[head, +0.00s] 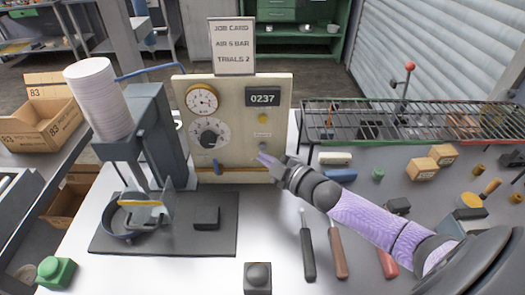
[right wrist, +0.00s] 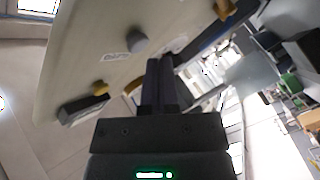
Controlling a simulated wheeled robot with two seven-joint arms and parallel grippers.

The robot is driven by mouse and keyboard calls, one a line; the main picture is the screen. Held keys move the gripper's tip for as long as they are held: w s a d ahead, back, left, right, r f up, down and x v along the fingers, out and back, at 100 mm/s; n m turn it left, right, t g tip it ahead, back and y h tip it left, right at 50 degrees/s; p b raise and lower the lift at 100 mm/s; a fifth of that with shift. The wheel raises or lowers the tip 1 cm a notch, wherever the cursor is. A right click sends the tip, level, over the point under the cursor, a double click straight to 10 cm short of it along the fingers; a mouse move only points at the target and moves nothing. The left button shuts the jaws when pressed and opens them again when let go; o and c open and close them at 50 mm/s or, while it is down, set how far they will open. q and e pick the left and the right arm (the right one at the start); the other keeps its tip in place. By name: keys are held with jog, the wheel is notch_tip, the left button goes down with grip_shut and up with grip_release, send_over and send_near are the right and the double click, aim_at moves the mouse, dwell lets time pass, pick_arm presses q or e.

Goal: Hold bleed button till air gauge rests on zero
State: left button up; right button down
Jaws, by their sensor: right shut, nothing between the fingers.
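A counter (head: 265,97) reads 0237, above a small yellow part (head: 263,118). In the right wrist view, a round grey button (right wrist: 137,41) stands out from the panel beside a small label. My right gripper (head: 265,160) is shut and empty at the panel's lower right. Its fingertips (right wrist: 160,65) are close to the button; contact is unclear. My left gripper is out of view.
A job card (head: 232,46) stands above the panel, reading AIR 5 BAR, TRIALS 2. A dark press with stacked white cups (head: 100,95) stands left. Screwdrivers (head: 307,250), wooden blocks (head: 422,168) and a wire rack (head: 400,120) lie right. The white bench front is partly clear.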

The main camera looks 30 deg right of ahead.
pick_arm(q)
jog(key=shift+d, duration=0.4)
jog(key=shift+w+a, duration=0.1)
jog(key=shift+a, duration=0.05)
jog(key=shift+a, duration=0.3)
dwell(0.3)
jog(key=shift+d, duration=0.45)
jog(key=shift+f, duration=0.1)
pick_arm(e)
jog(key=shift+w+d, duration=0.1)
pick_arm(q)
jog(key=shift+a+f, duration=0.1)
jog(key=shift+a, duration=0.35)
pick_arm(e)
jog(key=shift+w+d, duration=0.15)
jog(key=shift+w, duration=0.1)
